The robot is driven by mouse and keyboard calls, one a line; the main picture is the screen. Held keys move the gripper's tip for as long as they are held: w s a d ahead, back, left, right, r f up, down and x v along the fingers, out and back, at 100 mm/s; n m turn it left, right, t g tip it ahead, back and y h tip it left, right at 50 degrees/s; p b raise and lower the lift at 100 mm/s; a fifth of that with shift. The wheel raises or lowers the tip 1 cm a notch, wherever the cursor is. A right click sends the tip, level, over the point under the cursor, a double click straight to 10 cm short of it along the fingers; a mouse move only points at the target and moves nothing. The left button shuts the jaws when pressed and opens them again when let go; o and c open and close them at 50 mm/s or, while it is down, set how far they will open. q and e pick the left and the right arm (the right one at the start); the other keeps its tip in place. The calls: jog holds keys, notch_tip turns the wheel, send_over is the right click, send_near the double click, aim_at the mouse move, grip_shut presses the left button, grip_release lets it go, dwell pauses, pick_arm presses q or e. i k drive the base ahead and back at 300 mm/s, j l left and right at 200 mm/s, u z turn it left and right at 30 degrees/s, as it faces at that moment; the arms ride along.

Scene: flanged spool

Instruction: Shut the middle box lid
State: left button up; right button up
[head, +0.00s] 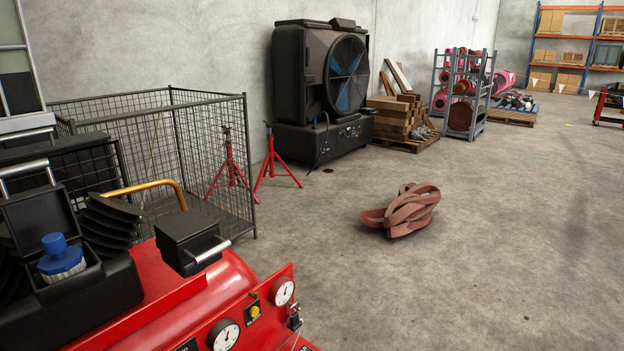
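A black box (75,298) stands open at the lower left on a red machine. Its lid (40,217) is raised upright at the back, with a silver handle (25,170) at its top edge. A blue knob (60,253) on a pale ridged base shows inside the box. A smaller black box (187,238) with a silver handle (209,251) sits to the right, and its top looks closed. I cannot tell for sure which of them is the middle box. Neither of my grippers shows in this view.
The red machine (160,300) carries gauges (224,335), black fins (108,222) and a yellow pipe (150,187). Behind it stand a wire cage (215,150), red stands (271,165) and a large black fan (320,75). A reddish strap bundle (403,211) lies on otherwise open floor at right.

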aim_at(29, 216)
jog(key=u, duration=1.4)
jog(key=i+l, duration=0.15)
jog(key=l, duration=0.25)
jog(key=i+l, duration=0.15)
jog(key=l, duration=0.2)
jog(key=i+l, duration=0.1)
jog(key=l, duration=0.3)
jog(key=i+l, duration=0.15)
jog(key=l, duration=0.25)
jog(key=l+u, duration=0.1)
jog(key=u, duration=0.3)
jog(key=l+u, duration=0.15)
jog(key=u, duration=0.3)
jog(key=i+l+u, duration=0.1)
jog(key=u, duration=0.3)
jog(key=k+l, duration=0.05)
